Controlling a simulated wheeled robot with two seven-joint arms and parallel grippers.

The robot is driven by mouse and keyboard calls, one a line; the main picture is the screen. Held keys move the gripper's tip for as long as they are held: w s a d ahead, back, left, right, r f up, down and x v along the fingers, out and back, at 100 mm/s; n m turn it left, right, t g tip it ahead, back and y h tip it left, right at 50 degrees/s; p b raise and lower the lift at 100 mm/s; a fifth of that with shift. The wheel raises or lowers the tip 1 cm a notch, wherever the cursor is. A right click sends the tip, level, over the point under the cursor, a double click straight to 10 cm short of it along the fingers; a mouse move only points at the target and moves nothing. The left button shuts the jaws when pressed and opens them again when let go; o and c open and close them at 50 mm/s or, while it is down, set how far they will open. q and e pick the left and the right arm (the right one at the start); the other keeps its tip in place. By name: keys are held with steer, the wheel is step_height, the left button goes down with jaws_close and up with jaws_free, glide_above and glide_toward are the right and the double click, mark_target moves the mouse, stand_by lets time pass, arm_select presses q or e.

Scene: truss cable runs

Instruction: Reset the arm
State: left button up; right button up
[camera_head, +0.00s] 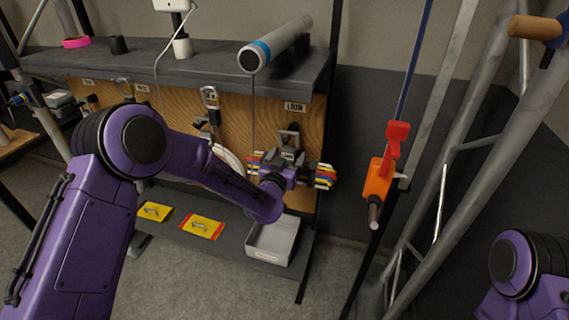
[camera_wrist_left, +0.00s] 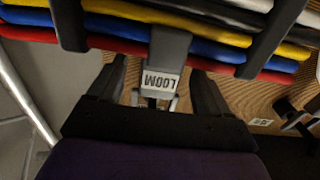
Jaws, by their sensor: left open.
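My left arm reaches across the head view to the wooden board. My left gripper (camera_head: 287,160) is at the loom, a bundle of red, yellow, blue, white and black cables (camera_head: 325,176). In the left wrist view, the open fingers (camera_wrist_left: 160,72) stand either side of a grey piece marked LOOM (camera_wrist_left: 160,78). The cables (camera_wrist_left: 215,40) run across the top of that view, just beyond the fingertips. I cannot tell whether the fingers touch the grey piece. Of my right arm, only a purple link shows at the lower right of the head view; its gripper is out of view.
A grey shelf (camera_head: 180,66) above the board holds a grey roll with a blue band (camera_head: 275,45). A grey bin (camera_head: 273,240) and yellow cards (camera_head: 201,227) lie on the lower shelf. An orange tool (camera_head: 378,180) hangs right, near metal truss tubes (camera_head: 480,120).

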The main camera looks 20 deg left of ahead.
arm_select(q)
steer(key=s+b, duration=0.2)
steer(key=s, duration=0.8)
steer(key=s+a+f+n+g+y, duration=0.1)
steer(key=s+a+f+n+g, duration=0.25)
steer(key=s+f, duration=0.45)
steer(key=s+a+f+n+g+y, duration=0.1)
steer(key=s+a+f+n+g, duration=0.3)
steer(key=f, duration=0.8)
steer(key=s+a+f+g, duration=0.2)
steer(key=s+f, duration=0.2)
steer(key=s, duration=0.4)
steer(key=s+a+f+g+y, duration=0.1)
steer(key=s+a+f+g, duration=0.1)
steer(key=s, duration=0.6)
steer(key=s+a+f+g+y, duration=0.1)
steer(key=s+a+f+g, duration=0.1)
steer(key=s+f, duration=0.4)
steer(key=s+g, duration=0.1)
steer(key=s, duration=0.1)
steer(key=shift+s+f, duration=0.15)
steer(key=shift+s, duration=0.25)
steer(key=shift+w, duration=0.1)
